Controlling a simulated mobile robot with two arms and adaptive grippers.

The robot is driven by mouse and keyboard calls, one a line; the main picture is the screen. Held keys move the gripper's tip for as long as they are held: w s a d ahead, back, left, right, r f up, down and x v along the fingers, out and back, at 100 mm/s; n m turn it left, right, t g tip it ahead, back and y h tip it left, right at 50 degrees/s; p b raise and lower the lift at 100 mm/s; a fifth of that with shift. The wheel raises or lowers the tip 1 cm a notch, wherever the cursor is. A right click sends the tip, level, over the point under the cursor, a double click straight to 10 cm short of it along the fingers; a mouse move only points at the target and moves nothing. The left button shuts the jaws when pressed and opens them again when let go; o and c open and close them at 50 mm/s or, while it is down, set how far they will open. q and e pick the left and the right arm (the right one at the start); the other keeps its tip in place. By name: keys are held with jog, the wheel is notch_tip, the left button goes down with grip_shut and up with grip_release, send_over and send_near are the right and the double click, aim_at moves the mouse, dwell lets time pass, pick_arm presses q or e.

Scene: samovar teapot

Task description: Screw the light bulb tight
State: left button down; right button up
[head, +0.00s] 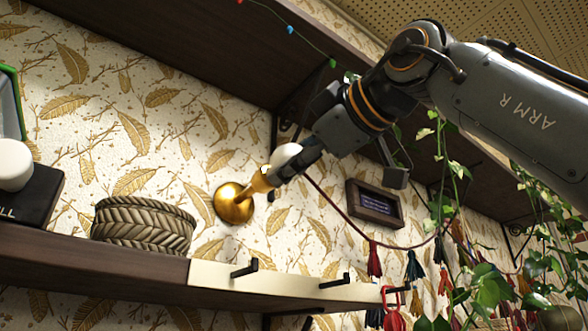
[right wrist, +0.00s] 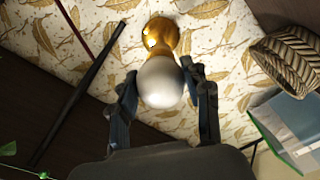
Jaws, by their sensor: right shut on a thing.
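The white round light bulb (head: 286,155) sits at the end of a gold wall lamp (head: 233,204) on the patterned wall, partly hidden by my right gripper. My right gripper (head: 283,168) reaches in from the upper right with its fingers at the bulb. In the right wrist view the bulb (right wrist: 161,86) lies between the two fingers, in line with the gold socket and round wall plate (right wrist: 162,37). The fingers are closed on the bulb's sides. Whether the bulb is fully seated cannot be told. My left gripper is not in view.
A braided basket (head: 142,226) stands on the dark lower shelf (head: 95,262) left of the lamp. An upper shelf (head: 190,45), a small framed display (head: 375,204), a tassel garland (head: 374,258) and hanging plants (head: 487,285) surround the arm. Black hooks (head: 245,269) stick out below.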

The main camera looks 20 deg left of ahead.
jog(key=shift+m, duration=0.5)
jog(key=o, duration=1.1)
jog(key=shift+o, duration=0.2)
jog(key=shift+s+d, duration=0.3)
jog(key=shift+d, duration=0.05)
jog(key=v, duration=1.1)
